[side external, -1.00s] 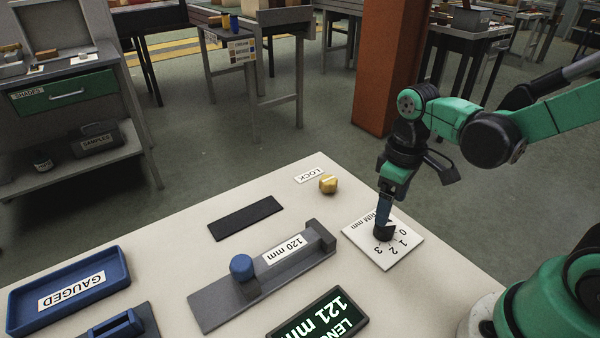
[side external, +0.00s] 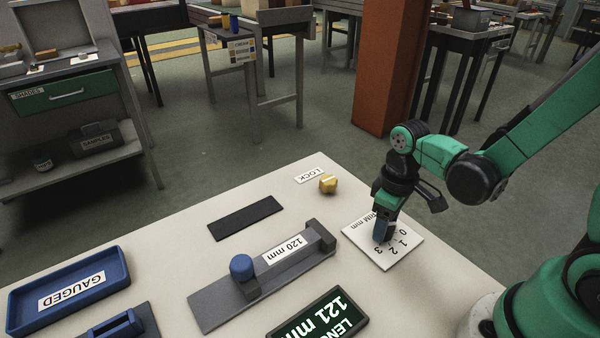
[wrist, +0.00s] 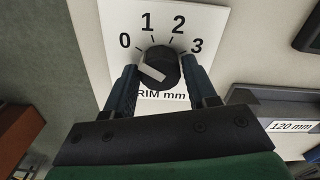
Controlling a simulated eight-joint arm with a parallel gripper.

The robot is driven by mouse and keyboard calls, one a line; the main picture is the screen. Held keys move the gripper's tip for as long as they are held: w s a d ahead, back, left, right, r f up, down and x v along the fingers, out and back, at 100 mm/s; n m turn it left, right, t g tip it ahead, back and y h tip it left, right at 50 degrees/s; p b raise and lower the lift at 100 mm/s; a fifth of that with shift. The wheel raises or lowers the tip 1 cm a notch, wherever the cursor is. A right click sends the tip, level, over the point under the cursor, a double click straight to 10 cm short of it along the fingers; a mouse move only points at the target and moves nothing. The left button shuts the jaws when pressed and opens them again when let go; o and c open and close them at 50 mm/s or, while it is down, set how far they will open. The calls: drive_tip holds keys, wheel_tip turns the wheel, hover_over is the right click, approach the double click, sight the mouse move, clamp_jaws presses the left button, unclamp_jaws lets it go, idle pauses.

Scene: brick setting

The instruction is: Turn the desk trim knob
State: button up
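The desk trim knob (wrist: 160,66) is dark and round with a pale bar on top. In the wrist view the bar slants on the knob's lower left side. The knob sits on a white dial plate (side external: 400,248) marked 0, 1, 2 and 3. My gripper (wrist: 160,72) points down at the plate with one finger on each side of the knob. The fingers look open, with at most a thin gap to the knob; contact is hard to tell. In the side view the blue fingers (side external: 382,230) hide most of the knob.
A yellow knob (side external: 328,184) beside a LOCK label stands behind the dial. A grey gauge rail (side external: 215,307) with a blue knob (side external: 242,266) lies to the left. A display (side external: 322,318) reads 121 mm. A blue GAUGED tray (side external: 118,262) is far left.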

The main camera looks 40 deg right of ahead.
clamp_jaws()
drive_tip(key=shift+m, duration=0.3)
drive_tip(key=m, duration=0.3)
drive_tip(key=shift+m, duration=2.1)
drive_tip(key=o, duration=0.5)
unclamp_jaws()
